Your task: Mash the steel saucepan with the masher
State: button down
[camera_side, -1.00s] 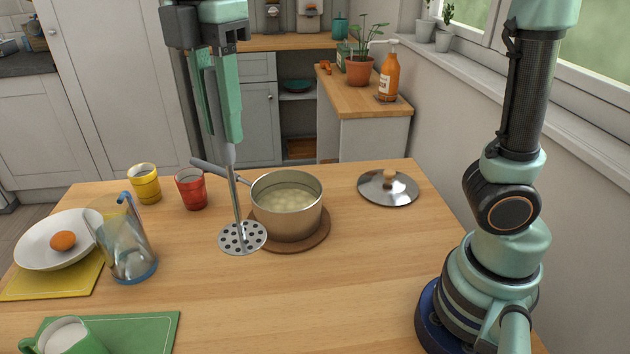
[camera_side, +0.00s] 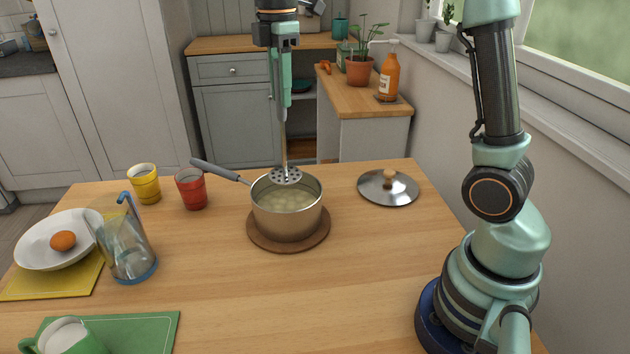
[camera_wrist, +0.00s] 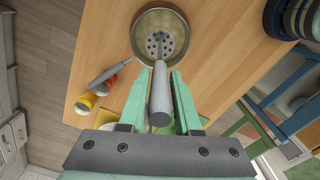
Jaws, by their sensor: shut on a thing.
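The steel saucepan (camera_side: 287,222) stands on a round brown trivet (camera_side: 262,243) with its grey handle pointing to the back left. It holds pale, lumpy contents; it also shows in the wrist view (camera_wrist: 182,28). My gripper (camera_side: 281,112) is shut on the grey handle of the masher (camera_wrist: 160,99). The masher hangs upright, and its round perforated plate (camera_side: 286,176) is over the far part of the pan's mouth, seemingly above the contents. In the wrist view my gripper's fingers (camera_wrist: 160,104) lie on both sides of the handle.
A red cup (camera_side: 191,190) and a yellow cup (camera_side: 145,184) stand left of the pan near its handle. A lid (camera_side: 388,187) lies to the right. A glass pitcher (camera_side: 130,250) and a plate (camera_side: 40,254) with an egg are further left. The front middle of the table is clear.

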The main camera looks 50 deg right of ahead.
aim_at(282, 121)
jog(key=shift+f, duration=3.75)
jog(key=shift+w+d+r, duration=0.25)
jog(key=shift+w+d, duration=0.3)
jog(key=shift+f, duration=0.15)
